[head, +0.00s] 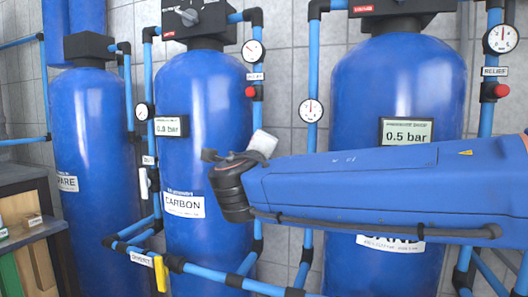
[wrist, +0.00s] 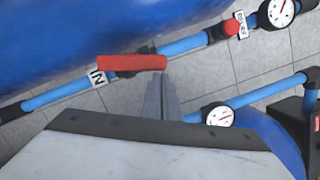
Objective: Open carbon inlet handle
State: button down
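The carbon inlet handle (wrist: 132,63) is a red bar near the label "IN" in the wrist view. It lies at a shallow angle to the blue pipe (wrist: 75,91) behind it. My gripper (wrist: 161,78) shows as grey fingers close together, with their tips at the handle's right end. I see nothing held between them, and cannot tell whether they touch the handle. In the head view the blue carbon tank (head: 205,120) stands left of centre. My wrist covers part of its right side, and the handle and fingertips are hidden there.
The sand tank (head: 395,90) stands to the right, partly behind my arm, and the spare tank (head: 92,130) to the left. Pipes with gauges (head: 253,51) and a red relief knob (head: 251,92) run between the tanks.

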jog(key=shift+w+a+r, duration=0.2)
jog(key=shift+a+r, duration=0.35)
jog(key=shift+r, duration=0.25)
dwell(0.4)
